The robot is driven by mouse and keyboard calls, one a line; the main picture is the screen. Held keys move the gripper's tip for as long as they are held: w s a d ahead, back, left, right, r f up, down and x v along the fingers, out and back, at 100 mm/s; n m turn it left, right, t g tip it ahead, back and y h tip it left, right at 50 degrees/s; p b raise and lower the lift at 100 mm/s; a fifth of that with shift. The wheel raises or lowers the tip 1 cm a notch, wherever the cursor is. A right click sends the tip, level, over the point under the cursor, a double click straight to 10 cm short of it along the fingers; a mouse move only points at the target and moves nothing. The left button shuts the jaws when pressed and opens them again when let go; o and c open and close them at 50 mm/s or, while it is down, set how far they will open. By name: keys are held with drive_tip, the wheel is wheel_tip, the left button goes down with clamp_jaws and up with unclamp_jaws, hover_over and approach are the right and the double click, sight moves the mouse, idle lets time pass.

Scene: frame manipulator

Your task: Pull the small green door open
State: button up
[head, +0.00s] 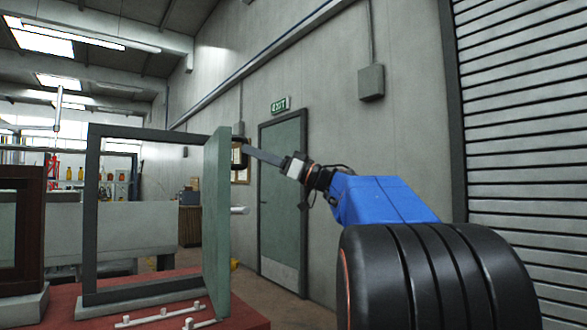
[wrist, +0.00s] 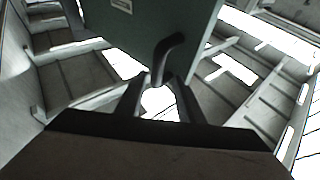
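The small green door (head: 216,215) stands swung out from its dark frame (head: 92,215), seen nearly edge-on in the head view. In the wrist view the green panel (wrist: 140,25) fills the top middle, with a dark bent handle (wrist: 168,52) on it. My gripper (head: 243,152) is by the upper part of the door's right face. In the wrist view its fingers (wrist: 159,82) are spread, with the handle's end between their tips. A bright gap shows between the fingers; whether they touch the handle I cannot tell.
The frame stands on a red table (head: 255,318) with small pale rods (head: 160,316) at its front. A pale peg (head: 240,210) juts out on the door's right. A brown frame (head: 30,230) stands at left. Floor right of the door looks clear.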

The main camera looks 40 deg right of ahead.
drive_tip(key=v, duration=1.2)
drive_tip(key=shift+s, duration=0.3)
drive_tip(key=shift+r, duration=0.1)
drive_tip(key=w+a+f+m+t+h, duration=0.1)
drive_tip(key=w+f+m+t+h, duration=0.2)
drive_tip(key=w+m+t+h, duration=0.65)
drive_tip(key=s+a+f+m+g+h, duration=0.25)
drive_tip(key=f+g+h, duration=0.3)
drive_tip(key=f, duration=0.45)
drive_tip(key=s+a+f+m+g+h, duration=0.25)
drive_tip(key=f+g+h, duration=0.3)
drive_tip(key=f, duration=0.45)
drive_tip(key=s+a+f+n+g+y, duration=0.2)
drive_tip(key=s+a+f+g, duration=0.2)
drive_tip(key=s+f, duration=0.3)
drive_tip(key=s+a+f+n+g+y, duration=0.2)
drive_tip(key=s+a+f, duration=0.5)
drive_tip(key=f, duration=0.7)
drive_tip(key=s+a+f+n+g+y, duration=0.3)
drive_tip(key=s+a+f+g, duration=0.2)
drive_tip(key=s+f, duration=0.4)
drive_tip(key=shift+a+f+g, duration=0.35)
drive_tip(key=shift+a+f, duration=0.3)
drive_tip(key=shift+f, duration=0.15)
